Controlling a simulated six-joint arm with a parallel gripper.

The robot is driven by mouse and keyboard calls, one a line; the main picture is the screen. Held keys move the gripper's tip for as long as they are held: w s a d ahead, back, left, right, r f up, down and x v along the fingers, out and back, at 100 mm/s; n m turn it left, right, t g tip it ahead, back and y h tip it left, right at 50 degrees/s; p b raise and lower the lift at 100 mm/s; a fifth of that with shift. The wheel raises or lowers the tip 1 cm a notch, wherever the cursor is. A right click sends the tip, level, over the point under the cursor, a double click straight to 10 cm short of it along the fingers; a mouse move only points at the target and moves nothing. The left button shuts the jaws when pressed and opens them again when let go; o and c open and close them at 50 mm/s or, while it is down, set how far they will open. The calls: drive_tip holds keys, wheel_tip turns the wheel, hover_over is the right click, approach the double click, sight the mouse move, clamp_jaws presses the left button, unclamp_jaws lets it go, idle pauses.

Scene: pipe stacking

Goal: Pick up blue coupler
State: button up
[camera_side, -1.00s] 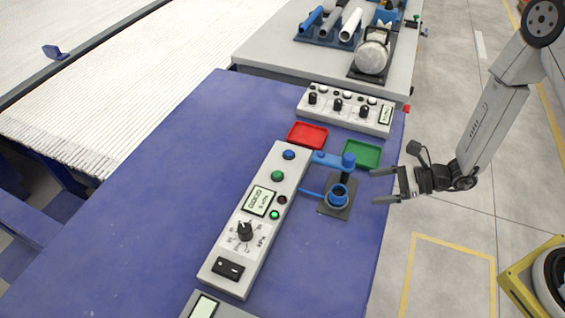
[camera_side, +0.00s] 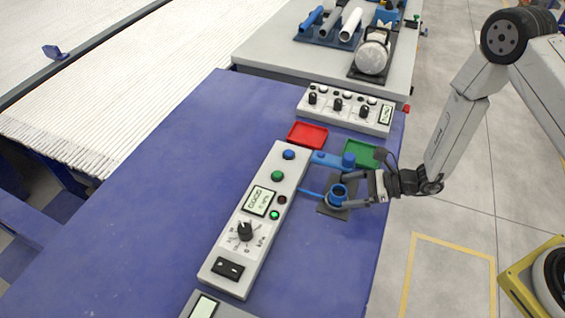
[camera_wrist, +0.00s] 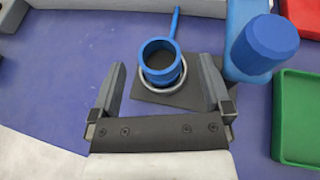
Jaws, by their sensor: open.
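The blue coupler (camera_side: 338,192) is a short ring-shaped piece standing upright on a dark square plate (camera_side: 327,209) at the right side of the blue table. In the wrist view the coupler (camera_wrist: 161,64) shows its open top, with a grey ring around its base. My gripper (camera_side: 347,192) has come in from the right at the coupler. In the wrist view my gripper (camera_wrist: 164,82) is open, with one finger on each side of the coupler. Gaps show between the coupler and both fingers, so it is not gripped.
A blue post with an arm (camera_side: 347,160) stands just behind the coupler; it is tall at the right in the wrist view (camera_wrist: 265,45). A green tray (camera_side: 362,153) and a red tray (camera_side: 307,134) lie behind. A control panel (camera_side: 255,215) stands to the left.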

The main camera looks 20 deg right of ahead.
sight(343, 191)
drive_tip(key=shift+x, duration=2.4)
drive_tip(key=c, duration=1.3)
